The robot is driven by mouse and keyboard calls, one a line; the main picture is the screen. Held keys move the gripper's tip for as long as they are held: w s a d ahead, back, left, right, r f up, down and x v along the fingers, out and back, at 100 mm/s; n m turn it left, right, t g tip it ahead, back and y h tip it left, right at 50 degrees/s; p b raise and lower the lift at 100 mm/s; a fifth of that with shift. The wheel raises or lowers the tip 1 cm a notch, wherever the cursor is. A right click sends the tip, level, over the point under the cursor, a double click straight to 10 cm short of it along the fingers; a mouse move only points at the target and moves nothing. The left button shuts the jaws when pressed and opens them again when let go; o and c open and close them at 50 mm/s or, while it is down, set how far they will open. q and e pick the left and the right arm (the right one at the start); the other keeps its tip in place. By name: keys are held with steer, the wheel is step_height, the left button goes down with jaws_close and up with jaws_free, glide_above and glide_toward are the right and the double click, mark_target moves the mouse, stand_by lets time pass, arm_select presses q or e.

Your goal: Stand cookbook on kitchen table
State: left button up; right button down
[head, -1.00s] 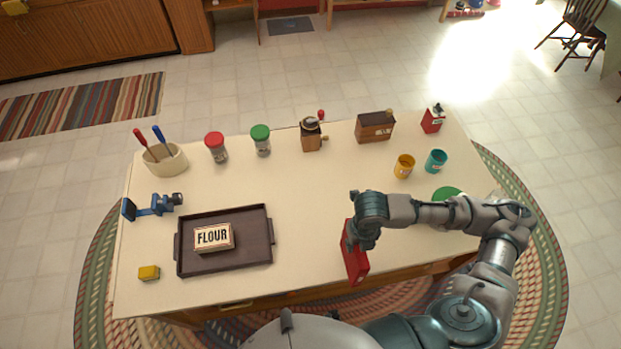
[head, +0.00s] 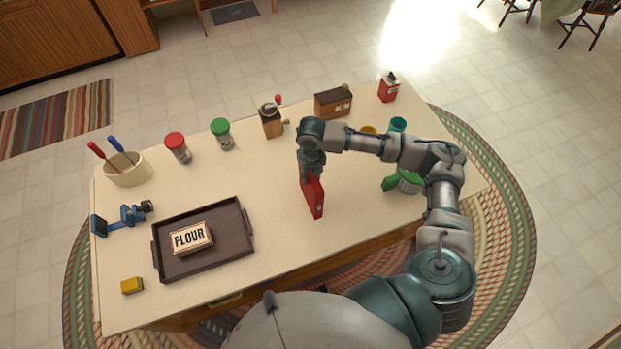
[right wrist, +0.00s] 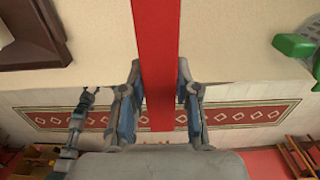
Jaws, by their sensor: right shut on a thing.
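The red cookbook (head: 313,196) is held on edge, close to upright, over the kitchen table (head: 270,235), right of the tray. My right gripper (head: 311,176) is shut on its upper part. In the right wrist view the cookbook (right wrist: 157,50) shows as a red strip between the two fingers of the gripper (right wrist: 158,108). I cannot tell whether its lower edge touches the tabletop.
A dark tray (head: 236,252) with a flour box (head: 190,238) lies left of the cookbook. A green and grey item (head: 405,182) stands to its right, partly behind my arm. Jars, a grinder (head: 271,121) and a wooden box (head: 333,102) line the back. Tabletop around the cookbook is clear.

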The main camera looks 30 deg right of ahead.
steer(key=f, duration=0.1)
steer(key=d+f, duration=0.1)
steer(key=f, duration=0.1)
steer(key=shift+w+f, duration=0.1)
steer(key=shift+w, duration=0.05)
steer(key=shift+d+f, duration=0.15)
steer(key=shift+f, duration=0.1)
steer(key=c, duration=0.8)
jaws_free()
steer(key=shift+a, duration=0.25)
steer(key=shift+c, duration=0.2)
arm_select(q)
steer(key=shift+r, duration=0.25)
arm_select(e)
steer(key=shift+a, duration=0.25)
steer(key=shift+r, duration=0.2)
steer(key=r, duration=1)
steer(key=shift+d+r, duration=0.25)
steer(key=shift+d, duration=0.05)
steer(key=shift+a+r, duration=0.2)
steer(key=shift+r, duration=0.45)
arm_select(q)
steer(key=shift+s+d+f, duration=0.1)
steer(key=shift+f, duration=0.15)
